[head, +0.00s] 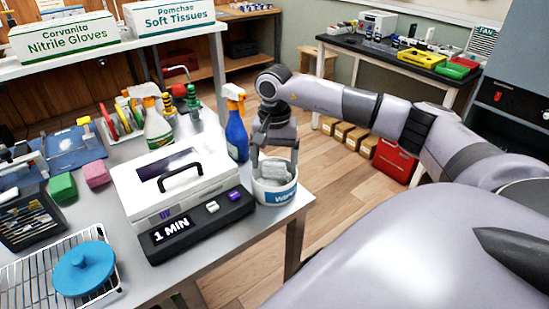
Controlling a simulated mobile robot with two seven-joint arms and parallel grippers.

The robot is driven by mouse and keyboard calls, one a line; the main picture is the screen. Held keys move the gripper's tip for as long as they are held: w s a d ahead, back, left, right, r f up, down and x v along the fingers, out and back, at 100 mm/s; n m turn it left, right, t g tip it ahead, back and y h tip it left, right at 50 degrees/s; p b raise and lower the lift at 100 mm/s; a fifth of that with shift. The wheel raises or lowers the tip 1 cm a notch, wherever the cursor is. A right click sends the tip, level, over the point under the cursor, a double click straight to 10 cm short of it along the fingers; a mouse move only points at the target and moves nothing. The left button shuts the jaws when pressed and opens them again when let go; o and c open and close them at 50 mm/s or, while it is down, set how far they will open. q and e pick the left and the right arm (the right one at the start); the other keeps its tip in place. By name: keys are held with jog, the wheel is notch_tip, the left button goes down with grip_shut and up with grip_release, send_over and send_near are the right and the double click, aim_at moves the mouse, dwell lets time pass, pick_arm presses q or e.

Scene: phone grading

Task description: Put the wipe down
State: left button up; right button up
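My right gripper (275,158) points down over the white wipes tub (277,195) at the table's right front corner. Its two fingers are spread apart, one on each side of a pale grey folded wipe (273,171). The wipe is at the tub's mouth, and its lower part is hard to make out. I cannot tell whether the fingers press on it or stand clear of it. My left gripper is not in view.
A white UV box (172,201) with a black handle stands left of the tub, behind a black timer panel (172,237). A blue spray bottle (236,128) stands close behind.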

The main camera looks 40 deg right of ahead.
aim_at(274, 162)
jog(key=shift+r, duration=0.1)
jog(key=shift+r+p, duration=0.35)
notch_tip(274, 162, up, 12)
jog(key=shift+r, duration=0.2)
dwell(0.4)
